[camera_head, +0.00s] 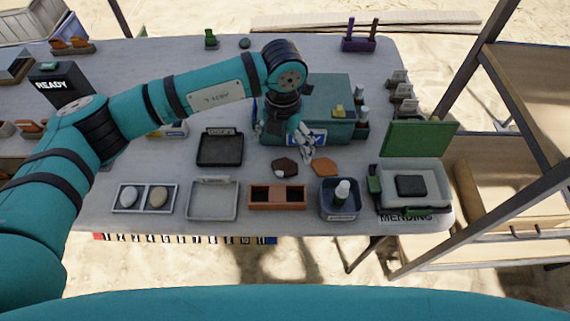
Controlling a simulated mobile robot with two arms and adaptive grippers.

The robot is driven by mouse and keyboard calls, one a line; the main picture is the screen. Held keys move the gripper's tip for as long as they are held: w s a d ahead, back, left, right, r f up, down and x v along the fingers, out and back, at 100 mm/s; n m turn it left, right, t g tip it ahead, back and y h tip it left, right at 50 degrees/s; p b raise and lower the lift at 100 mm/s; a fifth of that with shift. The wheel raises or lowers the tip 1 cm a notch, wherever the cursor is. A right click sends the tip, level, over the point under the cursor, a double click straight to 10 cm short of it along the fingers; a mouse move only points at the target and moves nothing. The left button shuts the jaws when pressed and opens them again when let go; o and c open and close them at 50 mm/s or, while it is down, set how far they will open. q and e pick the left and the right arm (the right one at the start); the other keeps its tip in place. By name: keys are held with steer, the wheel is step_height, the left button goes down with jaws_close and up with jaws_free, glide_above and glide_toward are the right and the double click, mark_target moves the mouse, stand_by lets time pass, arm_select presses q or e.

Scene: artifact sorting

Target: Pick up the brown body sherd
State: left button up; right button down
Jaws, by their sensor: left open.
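A dark brown sherd (288,165) lies flat on the grey table, near the middle. A small pale spot shows at its lower left edge. An orange-brown sherd (325,167) lies just to its right, apart from it. My left gripper (306,153) points down just behind the two sherds, between them in the picture. It is open and holds nothing that I can see. I cannot tell its exact height above the table. My right gripper is out of view.
In front of the sherds stand a terracotta divided tray (277,207), a blue bin (326,207) with a bottle, and a pale tray (212,214). A black tray (220,163) lies left. A teal box (335,90) stands behind my gripper. An open green-lidded case (436,202) is right.

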mark_target(284, 167)
arm_select(q)
step_height(284, 167, down, 8)
steer(key=shift+s+d+r+p, duration=0.15)
steer(key=shift+r+p, duration=0.1)
steer(key=shift+p, duration=0.35)
steer(key=c, duration=1.3)
